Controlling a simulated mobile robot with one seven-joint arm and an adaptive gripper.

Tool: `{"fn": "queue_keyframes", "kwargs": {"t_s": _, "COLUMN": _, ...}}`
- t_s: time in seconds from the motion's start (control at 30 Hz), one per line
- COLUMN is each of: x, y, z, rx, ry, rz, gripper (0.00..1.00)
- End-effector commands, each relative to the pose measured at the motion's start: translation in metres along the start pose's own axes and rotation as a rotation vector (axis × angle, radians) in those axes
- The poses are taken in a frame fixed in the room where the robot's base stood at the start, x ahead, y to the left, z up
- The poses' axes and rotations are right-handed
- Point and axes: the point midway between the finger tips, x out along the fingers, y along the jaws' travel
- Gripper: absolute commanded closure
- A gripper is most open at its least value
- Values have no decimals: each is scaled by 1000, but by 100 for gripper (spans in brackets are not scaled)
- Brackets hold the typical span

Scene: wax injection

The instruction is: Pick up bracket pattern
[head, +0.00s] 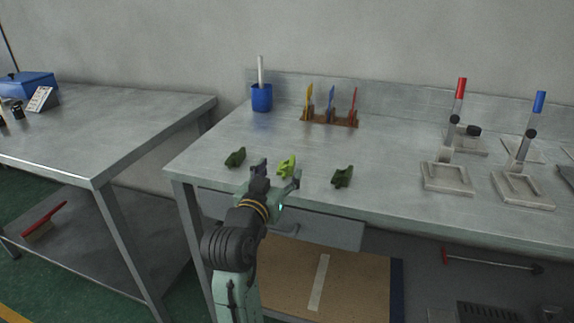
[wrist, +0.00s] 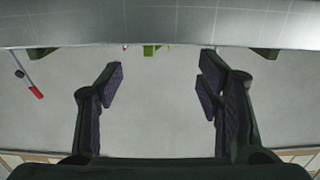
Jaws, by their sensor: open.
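Three small green wax pieces lie in a row near the front edge of the metal table: a dark green one on the left (head: 235,157), a bright green one in the middle (head: 287,167) and a dark green one on the right (head: 342,176). Labels do not show, so which is the bracket pattern I cannot tell. My gripper (head: 277,177) is open and empty at the table's front edge, just in front of the bright green piece. In the wrist view, that piece (wrist: 151,50) shows ahead, between the open fingers (wrist: 162,76) and apart from them.
A blue cup (head: 262,98) and a brown rack with coloured tools (head: 329,121) stand at the back. Clamp-like stands with red (head: 461,88) and blue (head: 539,102) handles are at the right. A drawer (head: 320,233) is below the tabletop. Another table (head: 130,115) stands left.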

Motion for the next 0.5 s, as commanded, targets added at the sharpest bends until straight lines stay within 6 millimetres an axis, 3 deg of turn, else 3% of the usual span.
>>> {"fn": "queue_keyframes", "kwargs": {"t_s": 0.3, "x": 42, "y": -3, "z": 2, "rx": 0, "ry": 0, "rz": 2, "gripper": 39}}
{"fn": "queue_keyframes", "kwargs": {"t_s": 0.5, "x": 52, "y": -4, "z": 4, "rx": 0, "ry": 1, "rz": 0, "gripper": 39}}
